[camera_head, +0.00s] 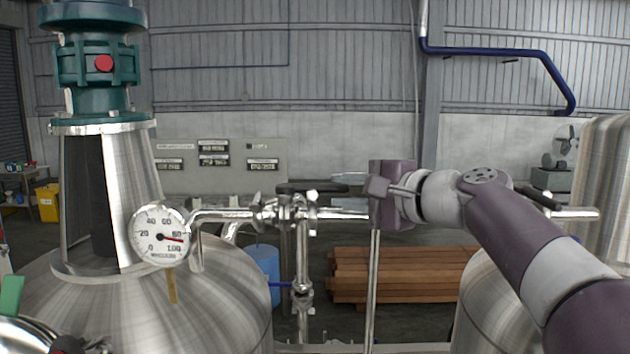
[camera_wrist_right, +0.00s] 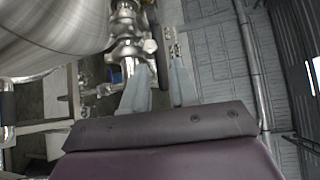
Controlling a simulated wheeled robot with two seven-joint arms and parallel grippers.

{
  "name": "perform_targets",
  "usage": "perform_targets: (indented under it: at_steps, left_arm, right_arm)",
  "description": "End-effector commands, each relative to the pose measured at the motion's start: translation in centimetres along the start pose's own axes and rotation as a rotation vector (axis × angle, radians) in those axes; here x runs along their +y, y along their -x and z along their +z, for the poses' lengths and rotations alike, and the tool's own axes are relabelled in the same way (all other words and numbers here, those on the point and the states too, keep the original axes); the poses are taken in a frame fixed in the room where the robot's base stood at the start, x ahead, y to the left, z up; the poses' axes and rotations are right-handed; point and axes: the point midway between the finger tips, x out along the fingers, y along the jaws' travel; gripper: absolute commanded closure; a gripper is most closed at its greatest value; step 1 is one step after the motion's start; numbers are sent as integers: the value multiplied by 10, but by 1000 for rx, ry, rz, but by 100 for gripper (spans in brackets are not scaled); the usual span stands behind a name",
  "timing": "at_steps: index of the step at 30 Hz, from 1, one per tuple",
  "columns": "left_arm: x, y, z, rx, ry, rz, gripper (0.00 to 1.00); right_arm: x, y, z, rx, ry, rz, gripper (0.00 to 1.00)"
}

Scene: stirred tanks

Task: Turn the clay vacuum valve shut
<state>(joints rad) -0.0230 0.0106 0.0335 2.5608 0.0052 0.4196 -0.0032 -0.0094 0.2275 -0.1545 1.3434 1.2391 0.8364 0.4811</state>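A pipe valve (camera_head: 285,211) with a long dark lever (camera_head: 300,187) sits on the horizontal steel pipe between the tanks; no clay colour is clear on it. The lever lies roughly along the pipe. My right gripper (camera_head: 345,178) is at the lever's right end. In the right wrist view its two pale fingers (camera_wrist_right: 160,85) are apart, with the dark lever (camera_wrist_right: 157,50) reaching between them; firm contact does not show. A round gauge (camera_head: 160,235) left of the valve has a red needle pointing right, near its upper numbers. My left gripper is not in view.
A steel tank (camera_head: 150,300) with a green motor (camera_head: 95,65) stands left; another tank (camera_head: 485,300) is partly behind my right arm. A thin vertical pipe (camera_head: 373,285) stands below the gripper. Stacked timber (camera_head: 420,268) and a blue barrel (camera_head: 264,268) lie behind.

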Motion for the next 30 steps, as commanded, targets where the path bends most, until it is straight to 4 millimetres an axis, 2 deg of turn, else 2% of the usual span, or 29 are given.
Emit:
perform_targets:
  at_steps: [1,3,6,11,20,23,30]
  left_arm:
    - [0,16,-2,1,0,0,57]
    - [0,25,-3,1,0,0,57]
    - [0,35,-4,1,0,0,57]
    - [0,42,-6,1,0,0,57]
    - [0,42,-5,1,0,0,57]
    - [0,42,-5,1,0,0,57]
    - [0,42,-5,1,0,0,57]
  right_arm:
    - [-9,-12,2,-4,-3,3,73]
    - [-8,-30,2,-2,-2,4,73]
    - [-6,-51,1,-1,-1,4,73]
    - [-3,-71,0,1,1,2,73]
    - [0,-75,0,2,2,2,73]
    - [0,-75,0,2,2,2,100]
    - [-1,-74,-1,9,1,1,100]
